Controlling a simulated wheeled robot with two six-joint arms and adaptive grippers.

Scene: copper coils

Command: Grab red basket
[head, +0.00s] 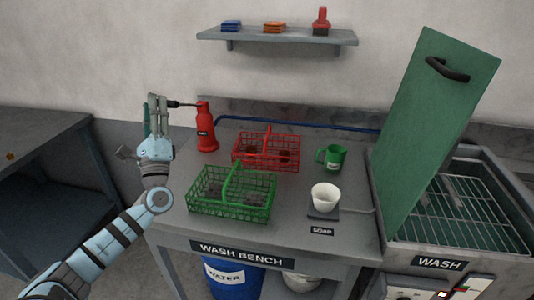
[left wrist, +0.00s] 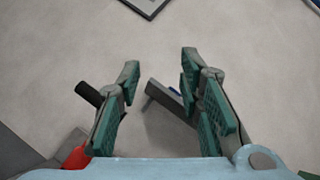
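The red wire basket (head: 265,164) stands upright on the wash bench, behind the green wire basket (head: 230,208), with its handle up and dark items inside. My left gripper (head: 157,99) is raised to the left of both baskets, fingers pointing up, apart from the red basket. In the left wrist view its fingers (left wrist: 160,62) are spread with a gap between them and hold nothing. Neither basket shows in the left wrist view. My right gripper is in neither view.
A red bottle (head: 207,130) with a black nozzle stands close beside my left gripper. A green jug (head: 333,158) and a white soap bowl (head: 325,195) are right of the baskets. A wall shelf (head: 278,37) hangs above. The wash sink's green lid (head: 425,130) stands raised at the right.

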